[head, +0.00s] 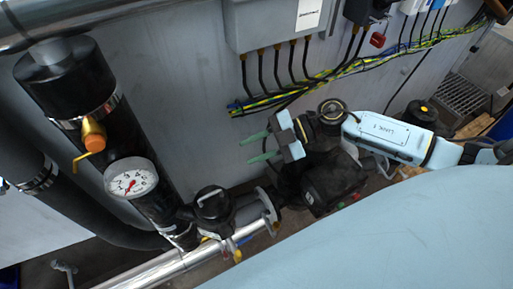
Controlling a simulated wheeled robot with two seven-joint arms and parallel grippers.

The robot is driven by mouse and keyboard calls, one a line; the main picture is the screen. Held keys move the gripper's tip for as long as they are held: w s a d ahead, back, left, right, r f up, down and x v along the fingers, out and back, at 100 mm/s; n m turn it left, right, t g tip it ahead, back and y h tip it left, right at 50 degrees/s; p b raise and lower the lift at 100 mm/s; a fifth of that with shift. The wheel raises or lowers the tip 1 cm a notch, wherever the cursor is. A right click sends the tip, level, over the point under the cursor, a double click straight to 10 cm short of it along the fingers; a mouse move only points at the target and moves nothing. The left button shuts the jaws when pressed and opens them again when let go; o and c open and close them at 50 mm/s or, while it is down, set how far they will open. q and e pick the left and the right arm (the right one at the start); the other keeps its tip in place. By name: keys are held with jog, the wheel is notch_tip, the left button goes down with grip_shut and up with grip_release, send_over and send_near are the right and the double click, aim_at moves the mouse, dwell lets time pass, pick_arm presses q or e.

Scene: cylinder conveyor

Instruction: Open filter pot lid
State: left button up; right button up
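A black round pot (213,210) stands on the pipework at the lower middle, with a light bar handle (210,196) across its top. It looks like the filter pot with its lid on; I cannot make out the seam. My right gripper (247,150) is above and to the right of the pot in the picture, with its green fingers pointing left. The fingers are apart with nothing between them, and the gripper does not touch the pot. My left gripper is not in view.
A black pipe with a dial gauge (131,182) and an orange-capped valve (94,134) stands at the left. A silver pipe (160,270) runs along the bottom. Yellow-green cables (350,73) hang below a grey box (275,25). The bare wall left of the gripper is clear.

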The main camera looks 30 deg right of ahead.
jog(key=shift+d+r, duration=0.15)
jog(key=shift+d, duration=0.05)
dwell(0.4)
